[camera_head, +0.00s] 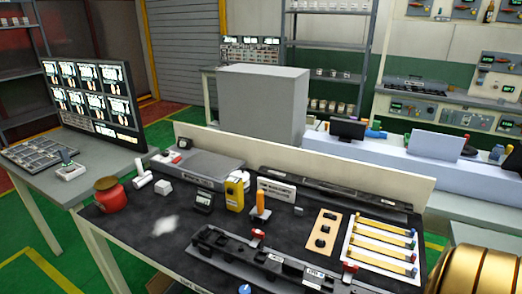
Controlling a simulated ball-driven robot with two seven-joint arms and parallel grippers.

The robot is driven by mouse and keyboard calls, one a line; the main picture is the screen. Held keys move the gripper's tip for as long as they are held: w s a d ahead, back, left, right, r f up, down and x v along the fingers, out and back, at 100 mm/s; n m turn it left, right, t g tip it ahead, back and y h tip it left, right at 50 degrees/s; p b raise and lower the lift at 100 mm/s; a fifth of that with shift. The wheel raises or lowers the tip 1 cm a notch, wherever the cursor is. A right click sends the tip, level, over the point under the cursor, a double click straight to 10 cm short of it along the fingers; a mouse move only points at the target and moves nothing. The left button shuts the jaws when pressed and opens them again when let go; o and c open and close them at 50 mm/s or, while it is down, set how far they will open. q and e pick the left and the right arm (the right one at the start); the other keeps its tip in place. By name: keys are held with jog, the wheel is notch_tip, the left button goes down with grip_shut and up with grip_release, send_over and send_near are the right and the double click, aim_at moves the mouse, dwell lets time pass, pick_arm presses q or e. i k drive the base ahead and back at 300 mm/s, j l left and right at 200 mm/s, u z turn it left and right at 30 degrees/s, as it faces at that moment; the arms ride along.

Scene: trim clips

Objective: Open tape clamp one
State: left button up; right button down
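A long dark trim rail (235,247) lies along the front of the black-topped workbench. Two small red clamp-like pieces sit at it: one red piece (258,235) near its middle and another red piece (350,267) near its right end. Either could be a tape clamp; I cannot read which is number one, nor tell whether they are open or shut. Neither of my grippers is in view.
On the black bench (165,226) stand a red jar (110,195), a yellow device (235,194), an orange-handled tool (260,205), a tan plate (323,232) and a white frame with yellow strips (382,246). A low cream panel (340,186) bounds the back.

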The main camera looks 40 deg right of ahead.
aim_at(349, 268)
jog(key=z, duration=1.75)
